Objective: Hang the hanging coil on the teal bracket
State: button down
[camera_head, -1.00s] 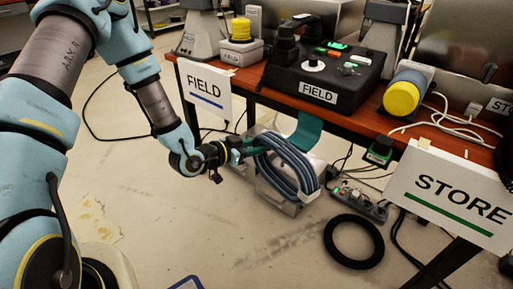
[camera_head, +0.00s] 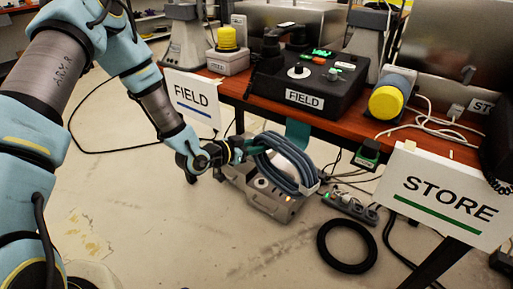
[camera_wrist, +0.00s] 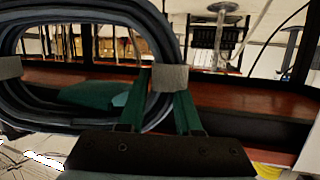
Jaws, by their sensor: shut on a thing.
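The hanging coil (camera_head: 300,166) is a blue-grey cable loop with pale ties, held upright above the floor at the bench's front edge. My gripper (camera_head: 246,150) is shut on the left side of the coil. In the wrist view the coil (camera_wrist: 165,28) fills the left, and my gripper's green fingers (camera_wrist: 160,100) close at its grey tie. The teal bracket (camera_head: 298,131) comes down from the bench edge just behind the coil's top. In the wrist view a teal piece (camera_wrist: 90,94) shows through the coil's opening. I cannot tell whether the coil touches the bracket.
A grey box (camera_head: 262,197) stands on the floor below the coil. A black ring (camera_head: 347,246) and a power strip (camera_head: 350,208) lie to its right. The FIELD sign (camera_head: 192,96) and STORE sign (camera_head: 448,195) hang on the bench front (camera_head: 240,105).

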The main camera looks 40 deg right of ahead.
jog(key=d, duration=0.1)
jog(key=d+b, duration=0.1)
jog(key=w+d+f, duration=0.1)
jog(key=d, duration=0.1)
jog(key=shift+w+f+b, duration=0.1)
jog(key=shift+b, duration=0.25)
jog(key=shift+w+f, duration=0.15)
jog(key=shift+w, duration=0.05)
dwell(0.7)
jog(key=c, duration=0.5)
grip_release()
jog(key=shift+d, duration=0.15)
jog(key=shift+s, duration=0.15)
jog(key=v, duration=1.1)
jog(key=shift+p, duration=0.3)
